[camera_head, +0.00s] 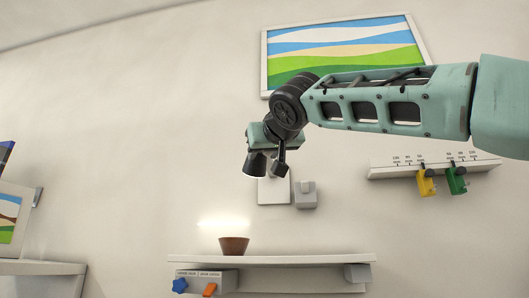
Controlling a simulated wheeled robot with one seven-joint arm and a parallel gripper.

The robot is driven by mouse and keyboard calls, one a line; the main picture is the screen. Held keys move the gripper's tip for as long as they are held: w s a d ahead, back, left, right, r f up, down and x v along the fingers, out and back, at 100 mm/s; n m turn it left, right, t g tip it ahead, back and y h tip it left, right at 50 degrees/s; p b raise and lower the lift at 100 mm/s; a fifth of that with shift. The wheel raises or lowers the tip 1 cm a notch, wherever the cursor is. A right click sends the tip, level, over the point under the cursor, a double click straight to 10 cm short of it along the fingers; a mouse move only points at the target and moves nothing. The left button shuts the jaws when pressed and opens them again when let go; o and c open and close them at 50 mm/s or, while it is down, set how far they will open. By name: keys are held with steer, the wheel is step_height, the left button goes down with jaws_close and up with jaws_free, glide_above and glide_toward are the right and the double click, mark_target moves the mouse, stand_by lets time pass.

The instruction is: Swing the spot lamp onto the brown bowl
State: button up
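The spot lamp (256,164) is a dark conical shade with a bright lower rim, pointing down in front of the wall. The brown bowl (233,246) stands upright on a white shelf (300,259), below the lamp and slightly left of it. A bright patch of light (222,223) lies on the wall just above the bowl, reaching a little further left than right. My gripper (277,162) comes down from the right, right beside the lamp shade. Its fingers partly overlap each other and the lamp, so contact and grip cannot be told.
A white wall plate (272,192) and a grey box (305,195) sit behind my gripper. A control box with a blue star knob (180,286) and an orange knob (210,290) is under the shelf. A scale rail (400,168) carries yellow and green sliders. A framed picture (340,50) hangs above.

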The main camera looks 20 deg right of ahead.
steer(key=s+a+b, duration=0.1)
steer(key=s+b, duration=0.4)
steer(key=s, duration=1.2)
steer(key=shift+s+a, duration=0.15)
steer(key=w+a+f+n+g+y, duration=0.1)
steer(key=w+a+f+n+g, duration=0.2)
steer(key=f, duration=0.9)
steer(key=w+a+f+n+g+y, duration=0.1)
steer(key=a+f+g, duration=0.25)
steer(key=f, duration=0.75)
steer(key=w+a+f+n+g+y, duration=0.15)
steer(key=a+f, duration=0.35)
steer(key=f, duration=0.7)
steer(key=s+d+f+n+g, duration=0.1)
steer(key=s+f+g, duration=0.2)
steer(key=f, duration=0.6)
steer(key=s+f+g, duration=0.2)
steer(key=s+f, duration=0.1)
steer(key=f, duration=0.5)
steer(key=s+d+f+g+h, duration=0.1)
steer(key=s+d+f+g, duration=0.1)
steer(key=s+f, duration=0.4)
steer(key=s+d+f+g, duration=0.3)
steer(key=s+f, duration=0.3)
steer(key=f, duration=0.3)
steer(key=shift+s+d+f+h, duration=0.3)
steer(key=shift+d+f+h, duration=0.1)
steer(key=shift+d, duration=0.15)
